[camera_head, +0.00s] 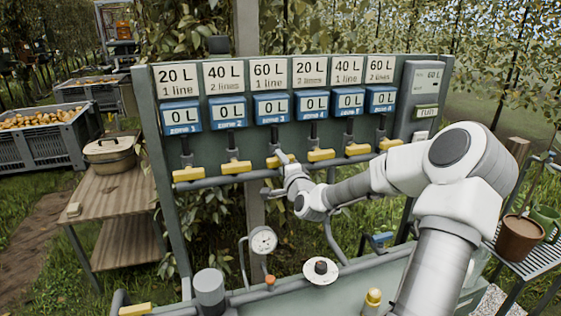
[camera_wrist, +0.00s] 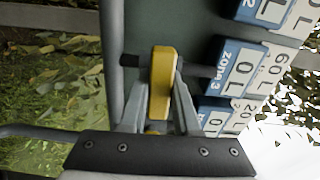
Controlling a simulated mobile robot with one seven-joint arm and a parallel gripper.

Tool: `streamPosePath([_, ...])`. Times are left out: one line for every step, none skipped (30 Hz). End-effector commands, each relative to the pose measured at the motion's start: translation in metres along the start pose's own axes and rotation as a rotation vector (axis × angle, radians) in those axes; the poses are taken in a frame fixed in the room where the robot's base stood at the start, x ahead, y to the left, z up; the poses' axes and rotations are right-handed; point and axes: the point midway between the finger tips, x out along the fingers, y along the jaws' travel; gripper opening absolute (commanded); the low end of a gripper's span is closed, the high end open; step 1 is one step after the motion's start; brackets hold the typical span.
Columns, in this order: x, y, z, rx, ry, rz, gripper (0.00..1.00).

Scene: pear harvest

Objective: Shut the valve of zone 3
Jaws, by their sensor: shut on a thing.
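The zone 3 valve has a yellow handle (camera_head: 274,162) below the blue zone 3 meter (camera_head: 271,107), which reads 0 L. My gripper (camera_head: 287,165) is at this handle and partly hides it. In the wrist view the yellow handle (camera_wrist: 161,85) stands between the two fingers of my gripper (camera_wrist: 160,100), which are shut on it. The handle lies crosswise to its short dark pipe, level like its neighbours. The zone 3 meter also shows in the wrist view (camera_wrist: 236,75). The card above zone 3 (camera_head: 268,74) reads 60 L, 1 line.
Several other yellow valve handles sit close on both sides, such as zone 2's (camera_head: 236,167) and zone 4's (camera_head: 321,155). All meters read 0 L. A pressure gauge (camera_head: 263,241) and a lower pipe stand below. A grey control box (camera_head: 420,95) is at the right.

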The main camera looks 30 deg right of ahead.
Motion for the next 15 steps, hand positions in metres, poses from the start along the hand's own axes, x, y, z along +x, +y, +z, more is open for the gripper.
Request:
streamPosePath([-0.0001, 0.0002, -0.0008, 0.019, 0.001, 0.0, 0.0])
streamPosePath([-0.0001, 0.0003, -0.0008, 0.027, 0.001, 0.001, 0.0])
streamPosePath([-0.0001, 0.0004, -0.0008, 0.038, 0.001, 0.001, 0.0])
streamPosePath([-0.0001, 0.0005, -0.0008, 0.045, 0.001, 0.001, 0.0])
streamPosePath([-0.0001, 0.0006, -0.0008, 0.051, 0.001, 0.001, 0.0])
streamPosePath([-0.0001, 0.0006, -0.0007, 0.057, 0.001, 0.001, 0.0])
streamPosePath([-0.0001, 0.0007, -0.0007, 0.061, 0.001, 0.001, 0.0])
streamPosePath([-0.0001, 0.0007, -0.0006, 0.064, 0.001, 0.001, 0.0])
streamPosePath([-0.0001, 0.0007, -0.0006, 0.067, 0.001, 0.001, 0.0])
streamPosePath([-0.0001, 0.0007, -0.0006, 0.068, 0.001, 0.001, 0.0])
streamPosePath([-0.0001, 0.0007, -0.0005, 0.069, 0.001, 0.001, 0.0])
streamPosePath([-0.0001, 0.0007, -0.0005, 0.07, 0.001, 0.001, 0.0])
streamPosePath([-0.0001, 0.0007, -0.0005, 0.07, 0.001, 0.001, 0.0])
streamPosePath([-0.0001, 0.0007, -0.0004, 0.07, 0.001, 0.001, 0.0])
streamPosePath([-0.0001, 0.0007, -0.0004, 0.07, 0.001, 0.001, 0.0])
